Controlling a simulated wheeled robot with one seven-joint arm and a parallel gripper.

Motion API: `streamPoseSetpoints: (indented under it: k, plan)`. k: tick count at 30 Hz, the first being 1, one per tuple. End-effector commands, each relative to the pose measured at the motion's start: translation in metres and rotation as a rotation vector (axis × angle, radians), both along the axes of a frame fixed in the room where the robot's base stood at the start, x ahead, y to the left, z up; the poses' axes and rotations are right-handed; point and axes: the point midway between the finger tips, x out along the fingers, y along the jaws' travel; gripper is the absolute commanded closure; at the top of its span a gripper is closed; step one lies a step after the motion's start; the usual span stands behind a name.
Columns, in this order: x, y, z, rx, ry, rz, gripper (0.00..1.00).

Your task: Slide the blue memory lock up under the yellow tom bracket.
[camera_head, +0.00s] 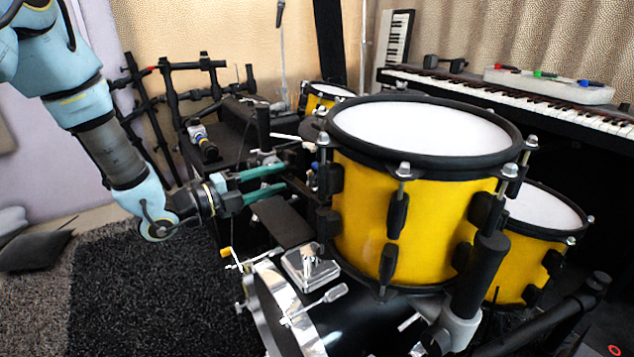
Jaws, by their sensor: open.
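The yellow tom (415,215) with a white head and black hoop stands at the centre. Black bracket hardware (328,178) sits on its left side. A small blue part (314,182), which looks like the memory lock, shows just left of that hardware. It is mostly hidden, and I cannot tell its height relative to the bracket. My gripper (287,177) reaches in from the left with its two green fingers apart. The fingertips end just left of the blue part, among dark hardware. I see nothing held between them, and I cannot tell whether they touch anything.
A bass drum with a chrome hoop (296,318) and a silver mount (311,268) lies below my gripper. A black rack (180,95) stands behind it. Another yellow drum (535,240) is at right, near a keyboard (500,95).

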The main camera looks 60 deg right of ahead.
Motion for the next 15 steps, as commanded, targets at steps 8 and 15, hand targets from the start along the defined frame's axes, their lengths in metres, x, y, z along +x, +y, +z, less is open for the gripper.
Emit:
streamPoseSetpoints:
  k: [8,15]
  plan:
    - [-0.015,-0.026,0.000,-0.016,-0.005,-0.016,0.55]
    - [-0.031,-0.068,-0.001,-0.014,-0.005,-0.014,0.55]
